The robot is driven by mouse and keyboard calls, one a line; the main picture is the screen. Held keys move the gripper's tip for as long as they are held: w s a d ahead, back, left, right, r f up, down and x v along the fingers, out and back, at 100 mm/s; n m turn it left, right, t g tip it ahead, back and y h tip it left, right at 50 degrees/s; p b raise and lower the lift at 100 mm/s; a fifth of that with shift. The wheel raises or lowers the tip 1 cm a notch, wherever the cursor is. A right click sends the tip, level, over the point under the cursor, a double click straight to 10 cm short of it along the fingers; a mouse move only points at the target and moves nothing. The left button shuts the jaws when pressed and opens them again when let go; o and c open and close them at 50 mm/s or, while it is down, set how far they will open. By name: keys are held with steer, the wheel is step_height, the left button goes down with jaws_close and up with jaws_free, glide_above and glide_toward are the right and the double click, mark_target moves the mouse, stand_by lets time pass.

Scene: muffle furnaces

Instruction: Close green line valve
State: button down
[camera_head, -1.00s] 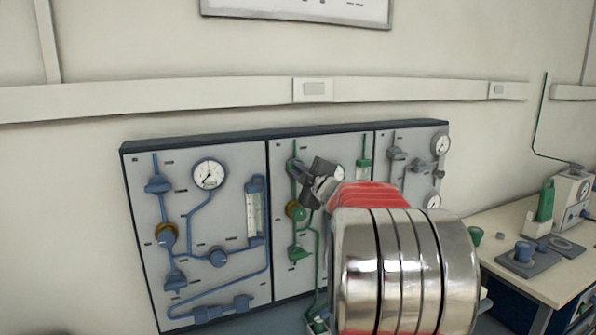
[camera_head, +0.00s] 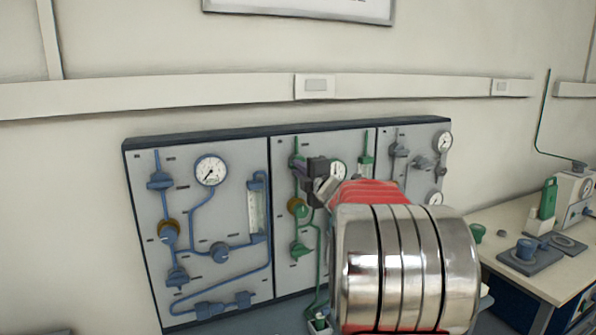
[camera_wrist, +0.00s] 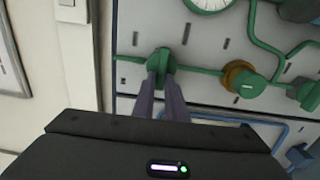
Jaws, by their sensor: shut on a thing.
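The green line panel (camera_head: 286,160) is the middle board on the wall. My gripper (camera_wrist: 160,72) has its two fingers shut on the green valve handle (camera_wrist: 158,57), at the top of the green line, in the wrist view. In the head view my gripper (camera_head: 301,165) reaches the same upper valve from the right, and my arm and gripper body hide part of the panel. The green pipe (camera_wrist: 205,74) runs on from the gripped valve to a brass-collared green knob (camera_wrist: 247,83), also visible in the head view (camera_head: 298,208).
The blue line panel (camera_head: 200,265) is to the left and a grey line panel (camera_head: 412,140) to the right. A lower green valve (camera_head: 300,249) sits below the brass-collared knob. A bench (camera_head: 500,262) with equipment stands at the right.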

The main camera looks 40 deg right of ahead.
steer(key=shift+w+a+f, duration=0.1)
steer(key=shift+w+a, duration=0.05)
steer(key=shift+a, duration=0.1)
steer(key=c, duration=2)
jaws_free()
steer(key=shift+c, duration=0.2)
steer(key=shift+o, duration=1.2)
steer(key=shift+d, duration=0.15)
steer(key=v, duration=1.4)
steer(key=shift+w, duration=0.1)
